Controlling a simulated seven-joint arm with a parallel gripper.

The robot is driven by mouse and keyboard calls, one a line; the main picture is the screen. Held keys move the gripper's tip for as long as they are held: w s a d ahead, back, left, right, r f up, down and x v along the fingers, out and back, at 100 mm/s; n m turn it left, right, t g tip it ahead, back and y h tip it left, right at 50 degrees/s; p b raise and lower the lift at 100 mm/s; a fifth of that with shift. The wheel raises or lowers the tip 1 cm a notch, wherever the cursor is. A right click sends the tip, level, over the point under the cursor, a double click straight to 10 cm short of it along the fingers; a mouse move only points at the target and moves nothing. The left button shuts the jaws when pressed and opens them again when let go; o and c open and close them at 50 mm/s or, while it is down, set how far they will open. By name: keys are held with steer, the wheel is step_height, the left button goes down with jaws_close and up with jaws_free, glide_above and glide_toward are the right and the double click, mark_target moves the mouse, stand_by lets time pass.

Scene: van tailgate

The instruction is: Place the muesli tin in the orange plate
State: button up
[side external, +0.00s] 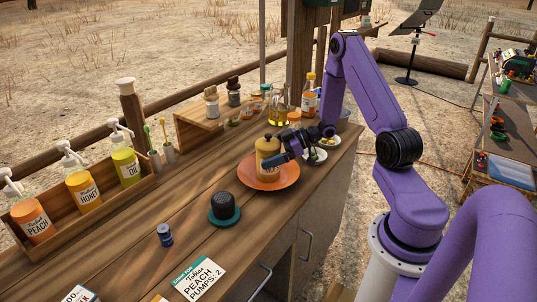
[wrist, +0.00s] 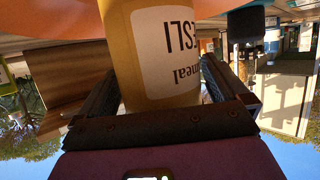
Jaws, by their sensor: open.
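The muesli tin (side external: 266,150), a yellow-tan canister with a pale label, stands upright on the orange plate (side external: 287,179) in the side view. My gripper (side external: 277,152) is at the tin from the right, low over the plate. In the wrist view, which is upside down, the tin (wrist: 125,60) fills the space between the open fingers of my gripper (wrist: 160,82), with its label reading inverted. The orange plate (wrist: 50,12) shows along the top edge there. The tin's base is partly hidden by the finger in the side view.
A black-topped object on a teal disc (side external: 225,208) and a small blue jar (side external: 165,235) stand nearer the front. A flask (side external: 279,110) and a bottle (side external: 308,95) stand at the back. Pump bottles line the left crate (side external: 90,205).

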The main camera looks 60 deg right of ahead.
steer(key=v, duration=1.2)
steer(key=shift+r, duration=0.15)
